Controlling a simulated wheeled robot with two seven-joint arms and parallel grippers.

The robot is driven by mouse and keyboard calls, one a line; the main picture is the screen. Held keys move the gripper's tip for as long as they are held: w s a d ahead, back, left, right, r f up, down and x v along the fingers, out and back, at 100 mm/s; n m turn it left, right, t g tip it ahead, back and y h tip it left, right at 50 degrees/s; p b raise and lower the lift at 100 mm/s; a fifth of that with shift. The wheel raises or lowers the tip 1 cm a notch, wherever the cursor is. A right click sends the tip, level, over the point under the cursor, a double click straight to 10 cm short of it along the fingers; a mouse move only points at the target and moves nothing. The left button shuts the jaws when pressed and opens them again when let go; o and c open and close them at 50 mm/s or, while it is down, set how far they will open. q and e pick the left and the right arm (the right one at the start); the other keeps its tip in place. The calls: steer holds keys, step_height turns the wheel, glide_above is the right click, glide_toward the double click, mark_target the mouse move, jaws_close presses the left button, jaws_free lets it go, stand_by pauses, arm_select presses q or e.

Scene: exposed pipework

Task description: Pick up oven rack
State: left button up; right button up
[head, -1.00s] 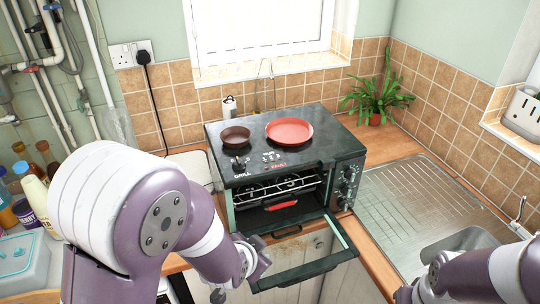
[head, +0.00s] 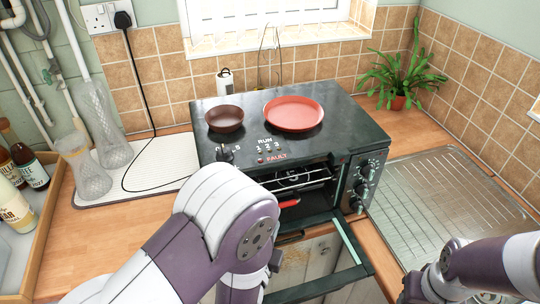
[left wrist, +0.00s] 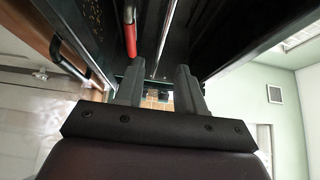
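The oven rack (head: 300,180) is a set of thin metal bars inside the small black oven (head: 345,140) on the worktop. A red grip (head: 288,203) shows at the rack's front; in the left wrist view a red handle (left wrist: 130,35) is near a thin metal rod (left wrist: 166,38). The oven door (head: 325,283) hangs open. My left gripper (left wrist: 158,88) is open, its two fingers apart with nothing seen between them, below the oven front. In the head view my left arm hides it. My right gripper (head: 412,288) is at the lower right, its fingers unclear.
A metal sink drainer (head: 440,190) is at right, with a plant (head: 405,75) behind. Glass vases (head: 95,125) and a bottle crate (head: 58,205) stand at left.

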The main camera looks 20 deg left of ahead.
mark_target(280, 190)
arm_select(q)
steer(key=w, duration=0.1)
steer(key=w+r+p, duration=0.1)
steer(key=w, duration=0.3)
steer(key=w+p, duration=0.1)
steer(key=w, duration=0.5)
steer(key=shift+a+f+p, duration=0.25)
steer(key=shift+a+p, duration=0.05)
steer(key=shift+p, duration=0.05)
steer(key=shift+w+f, duration=0.15)
steer(key=shift+w, duration=0.1)
steer(key=shift+s, duration=0.1)
jaws_close()
arm_select(e)
steer(key=r, duration=0.3)
steer(key=shift+s, duration=0.3)
